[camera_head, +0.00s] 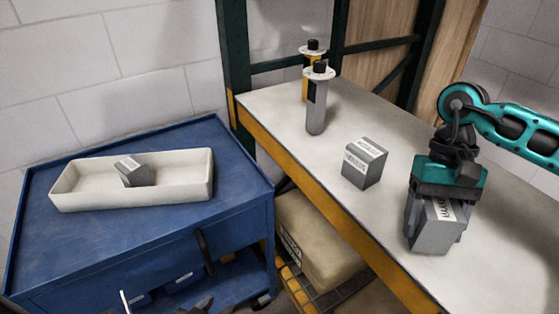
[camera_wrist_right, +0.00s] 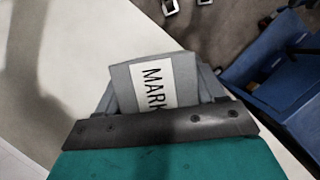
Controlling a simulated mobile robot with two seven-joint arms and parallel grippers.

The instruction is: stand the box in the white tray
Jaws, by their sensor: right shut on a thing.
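My right gripper (camera_head: 435,205) is shut on a grey box (camera_head: 437,236) with a white label, at the near right of the bench. In the right wrist view the held box (camera_wrist_right: 125,90) shows between the fingers, its label reading "MARK". I cannot tell whether its bottom touches the bench. The white tray (camera_head: 190,192) is on the blue cart at the left, with a small grey box (camera_head: 134,171) tilted inside it. My left gripper (camera_head: 160,304) shows only in part at the bottom edge, its fingertips apart; they also appear at the top of the right wrist view (camera_wrist_right: 187,5).
Another grey labelled box (camera_head: 364,163) stands on the bench (camera_head: 280,110). Two bottle-like items with black caps, one grey (camera_head: 316,105) and one yellow (camera_head: 306,62), stand behind it. A gap separates the bench from the blue cart (camera_head: 245,190). A beige container (camera_head: 310,240) is below the bench.

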